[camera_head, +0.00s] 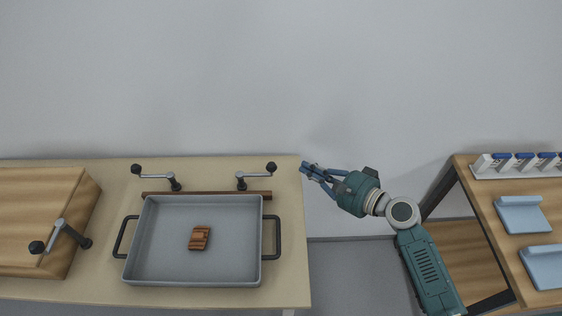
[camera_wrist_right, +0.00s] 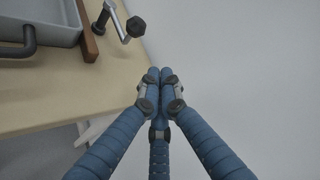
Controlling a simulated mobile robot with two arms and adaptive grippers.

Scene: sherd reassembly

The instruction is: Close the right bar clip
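The right bar clip (camera_head: 256,174) stands at the back right of the table, at the brown bar (camera_head: 210,195). Its grey lever reaches out to the right and ends in a black knob. In the right wrist view the clip (camera_wrist_right: 122,22) is at the top, with its knob toward the fingers. My right gripper (camera_head: 306,168) is off the table's right edge, to the right of the knob and apart from it. Its blue fingers meet at the tips (camera_wrist_right: 156,76) with nothing between them. My left gripper is not in view.
The left bar clip (camera_head: 157,177) has its lever out to the left. A grey tray (camera_head: 160,240) holds brown sherds (camera_head: 199,238). A wooden block (camera_head: 40,225) with another clip (camera_head: 65,234) stands at left. A side shelf (camera_head: 500,235) is at right.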

